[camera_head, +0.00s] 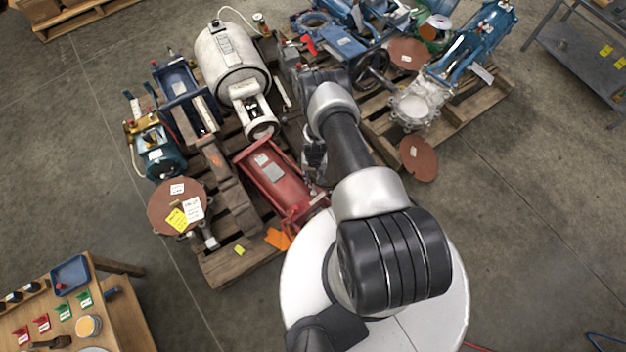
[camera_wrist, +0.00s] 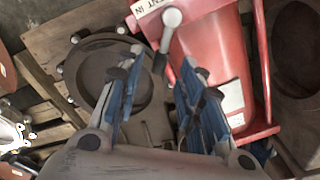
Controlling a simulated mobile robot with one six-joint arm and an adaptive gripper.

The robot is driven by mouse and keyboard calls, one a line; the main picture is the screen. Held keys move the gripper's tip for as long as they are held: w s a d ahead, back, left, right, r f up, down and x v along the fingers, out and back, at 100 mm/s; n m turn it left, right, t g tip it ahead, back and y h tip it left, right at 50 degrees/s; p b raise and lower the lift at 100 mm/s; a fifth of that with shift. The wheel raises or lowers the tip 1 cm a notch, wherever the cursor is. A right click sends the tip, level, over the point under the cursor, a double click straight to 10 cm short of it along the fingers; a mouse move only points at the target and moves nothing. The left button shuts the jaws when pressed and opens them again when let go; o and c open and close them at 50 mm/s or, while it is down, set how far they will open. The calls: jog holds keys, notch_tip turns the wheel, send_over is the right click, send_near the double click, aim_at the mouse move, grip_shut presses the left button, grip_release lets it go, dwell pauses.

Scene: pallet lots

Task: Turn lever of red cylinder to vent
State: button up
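The red cylinder (camera_head: 275,180) lies on the pallet in the head view, with pale labels on its upper face. In the wrist view its red body (camera_wrist: 212,55) fills the upper right. A lever with a round grey knob (camera_wrist: 172,17) and a short stem stands at its edge, beside a white label with partly readable lettering. My gripper (camera_wrist: 163,62) is open, its blue-padded fingers on either side of the lever's stem. I cannot tell whether either finger touches it. In the head view my gripper (camera_head: 314,155) is beside the cylinder's right side, partly hidden by my arm.
The wooden pallet (camera_head: 225,265) also holds a white tank (camera_head: 230,60), a blue-green pump (camera_head: 158,155) and a brown disc (camera_head: 165,205). A second loaded pallet (camera_head: 465,115) stands at the upper right.

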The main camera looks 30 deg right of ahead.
jog(key=shift+f+b, duration=0.4)
jog(key=shift+f, duration=0.95)
jog(key=shift+c, duration=0.2)
grip_shut()
